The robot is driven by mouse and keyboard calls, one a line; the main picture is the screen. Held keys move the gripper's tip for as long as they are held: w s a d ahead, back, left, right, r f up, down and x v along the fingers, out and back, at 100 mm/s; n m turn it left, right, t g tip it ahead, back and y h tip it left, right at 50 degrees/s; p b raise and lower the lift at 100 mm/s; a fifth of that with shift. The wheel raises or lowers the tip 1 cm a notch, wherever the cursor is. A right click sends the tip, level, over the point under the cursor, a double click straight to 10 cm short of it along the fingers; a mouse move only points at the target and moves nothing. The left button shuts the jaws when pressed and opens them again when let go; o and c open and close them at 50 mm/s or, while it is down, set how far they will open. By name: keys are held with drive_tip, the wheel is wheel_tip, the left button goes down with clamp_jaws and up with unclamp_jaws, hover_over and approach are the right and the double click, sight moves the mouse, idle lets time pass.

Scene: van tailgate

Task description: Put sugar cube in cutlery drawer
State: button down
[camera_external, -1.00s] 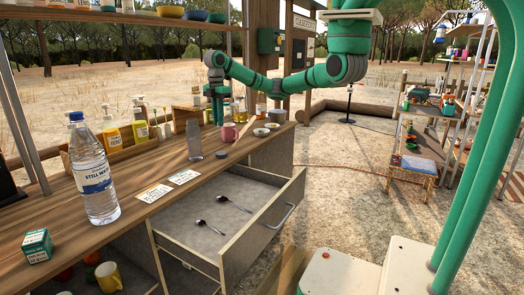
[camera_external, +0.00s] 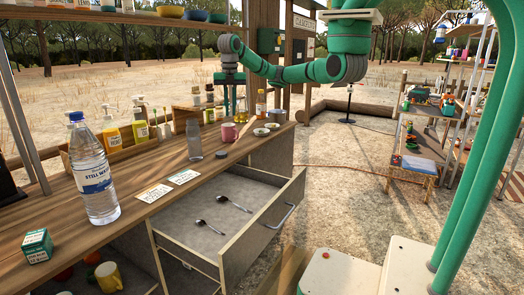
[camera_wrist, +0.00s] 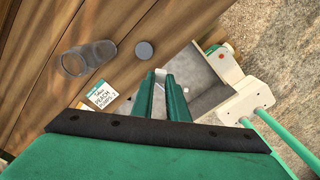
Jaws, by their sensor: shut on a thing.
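My gripper (camera_external: 230,108) is raised over the far part of the wooden counter in the outside view. In the wrist view its two green fingers (camera_wrist: 162,84) are close together, shut on a small white thing (camera_wrist: 161,73) that looks like the sugar cube. The cube is mostly hidden by the fingers and cannot be made out in the outside view. The cutlery drawer (camera_external: 258,228) is pulled open under the counter, with two spoons on its grey floor (camera_external: 190,222). In the wrist view the drawer's inside (camera_wrist: 211,98) lies right of the fingers.
A water bottle (camera_external: 93,180) stands at left. The space above the drawer is clear.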

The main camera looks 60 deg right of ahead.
drive_tip(key=s+d+n, duration=0.2)
drive_tip(key=s+n, duration=0.7)
drive_tip(key=n, duration=0.2)
hover_over(251, 190)
wheel_tip(251, 190, down, 25)
drive_tip(key=shift+m, duration=0.3)
drive_tip(key=shift+s+f, duration=0.15)
drive_tip(key=shift+f, duration=4.45)
drive_tip(key=shift+f, duration=0.1)
drive_tip(key=c, duration=1.7)
unclamp_jaws()
drive_tip(key=shift+c, duration=0.2)
wheel_tip(251, 190, up, 12)
